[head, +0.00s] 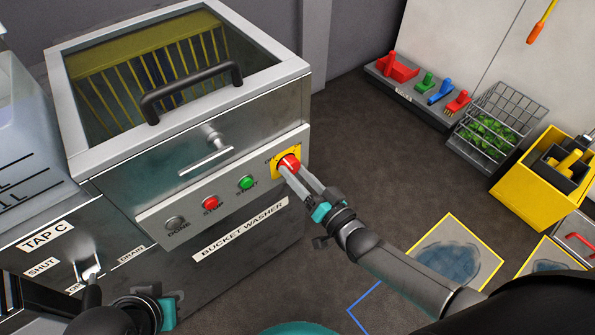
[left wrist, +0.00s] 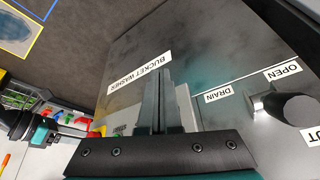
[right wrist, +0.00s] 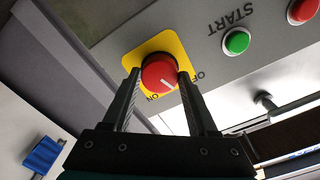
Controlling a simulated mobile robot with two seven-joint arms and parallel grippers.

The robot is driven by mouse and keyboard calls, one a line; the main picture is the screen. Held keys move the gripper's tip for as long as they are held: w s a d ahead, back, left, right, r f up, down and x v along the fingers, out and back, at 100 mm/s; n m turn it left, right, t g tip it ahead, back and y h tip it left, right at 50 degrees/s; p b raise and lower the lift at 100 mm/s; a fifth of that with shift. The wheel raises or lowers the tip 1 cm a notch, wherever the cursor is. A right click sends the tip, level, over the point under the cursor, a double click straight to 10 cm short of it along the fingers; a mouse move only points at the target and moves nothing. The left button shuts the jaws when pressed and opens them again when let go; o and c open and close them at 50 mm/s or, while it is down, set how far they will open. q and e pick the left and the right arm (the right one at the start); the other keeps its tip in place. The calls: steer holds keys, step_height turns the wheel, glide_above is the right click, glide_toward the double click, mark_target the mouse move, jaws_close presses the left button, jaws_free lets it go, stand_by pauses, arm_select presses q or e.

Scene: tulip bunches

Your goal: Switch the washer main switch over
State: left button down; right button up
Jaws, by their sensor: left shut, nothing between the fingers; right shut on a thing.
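The washer main switch (head: 289,162) is a red rotary knob on a yellow plate, at the right end of the bucket washer's front panel (head: 160,229). The switch shows larger in the right wrist view (right wrist: 160,74), with a white pointer line between the letters ON and OFF, nearer OFF as far as I can tell. My right gripper (head: 293,172) has its fingers on either side of the knob and is shut on it; it also shows in the right wrist view (right wrist: 160,80). My left gripper (left wrist: 162,75) is shut and empty in front of the washer's lower front.
Green START (head: 246,183) and red STOP (head: 211,203) buttons sit left of the switch. The lid handle (head: 190,90) sticks up above. A TAP C lever (head: 92,272) is near my left arm. A yellow crate (head: 535,190) stands at the right.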

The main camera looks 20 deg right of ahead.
steer(key=m, duration=0.2)
steer(key=shift+m, duration=0.4)
steer(key=m, duration=0.3)
steer(key=shift+m, duration=0.3)
steer(key=m, duration=0.4)
steer(key=shift+b, duration=0.35)
steer(key=shift+m, duration=0.4)
arm_select(q)
steer(key=shift+w+d+t, duration=0.7)
arm_select(e)
steer(key=shift+m, duration=1)
steer(key=o, duration=1.4)
arm_select(q)
steer(key=shift+r, duration=0.1)
arm_select(e)
steer(key=shift+s, duration=0.1)
